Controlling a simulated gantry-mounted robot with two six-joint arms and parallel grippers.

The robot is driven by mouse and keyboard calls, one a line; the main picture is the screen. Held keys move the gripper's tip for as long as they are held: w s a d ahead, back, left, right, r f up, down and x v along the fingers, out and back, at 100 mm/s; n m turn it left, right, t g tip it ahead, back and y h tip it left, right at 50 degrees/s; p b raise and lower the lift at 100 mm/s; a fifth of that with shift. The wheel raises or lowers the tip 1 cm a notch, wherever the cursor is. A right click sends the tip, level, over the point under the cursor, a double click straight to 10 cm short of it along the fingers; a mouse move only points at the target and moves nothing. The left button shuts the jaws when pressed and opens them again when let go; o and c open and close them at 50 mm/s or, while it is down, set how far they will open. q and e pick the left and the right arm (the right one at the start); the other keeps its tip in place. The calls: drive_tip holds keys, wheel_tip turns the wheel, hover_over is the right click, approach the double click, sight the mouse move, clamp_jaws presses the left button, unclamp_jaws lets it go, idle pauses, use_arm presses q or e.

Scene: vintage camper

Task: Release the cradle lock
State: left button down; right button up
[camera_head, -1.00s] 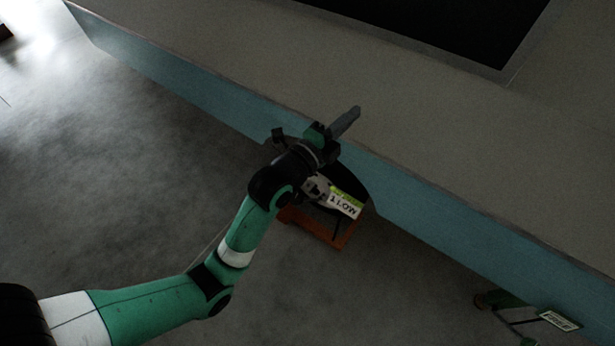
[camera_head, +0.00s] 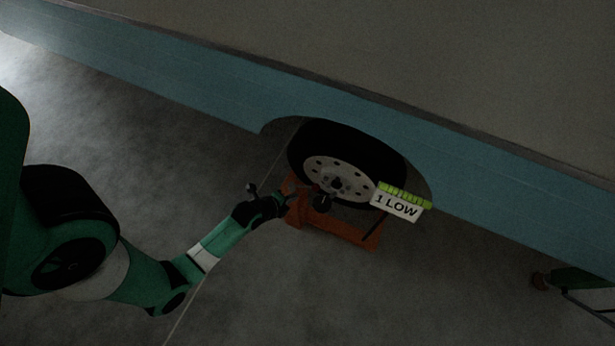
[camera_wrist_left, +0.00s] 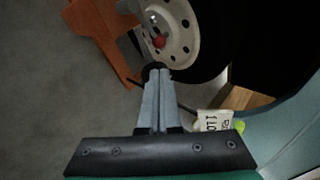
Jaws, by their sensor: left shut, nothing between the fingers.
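The orange cradle (camera_head: 345,234) stands on the floor under the camper's wheel (camera_head: 349,162); it also shows at the upper left of the left wrist view (camera_wrist_left: 101,38). A white tag reading "1 LOW" (camera_head: 397,205) with a green strip hangs right of the wheel. My left gripper (camera_head: 291,202) is beside the cradle's left end, its fingers shut and empty. In the left wrist view its fingertips (camera_wrist_left: 157,75) are at a small black knob (camera_wrist_left: 153,70); I cannot tell whether they touch. A red ball (camera_wrist_left: 160,42) shows just beyond, before the wheel hub. Which part is the lock is unclear.
The camper's blue side skirt (camera_head: 190,82) runs above the wheel, with a dark wheel arch. The grey floor (camera_head: 400,300) in front of the cradle is clear.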

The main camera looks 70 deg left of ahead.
use_arm(q)
wheel_tip(320, 180, down, 4)
drive_tip(key=s+d+b, duration=0.1)
drive_tip(key=d+b, duration=0.1)
drive_tip(key=a+r+b+x, duration=0.1)
drive_tip(key=a+b+x, duration=0.1)
drive_tip(key=b+x, duration=0.6)
drive_tip(key=w+a+f, duration=0.2)
drive_tip(key=w+f, duration=0.1)
drive_tip(key=w, duration=0.1)
drive_tip(key=shift+f+n, duration=0.2)
drive_tip(key=shift+n, duration=0.1)
use_arm(e)
wheel_tip(320, 180, down, 12)
drive_tip(key=shift+w+d+y, duration=0.15)
drive_tip(key=shift+d+y, duration=0.15)
drive_tip(key=shift+d, duration=0.05)
use_arm(q)
drive_tip(key=shift+g, duration=0.3)
use_arm(e)
drive_tip(key=shift+d+r, duration=0.15)
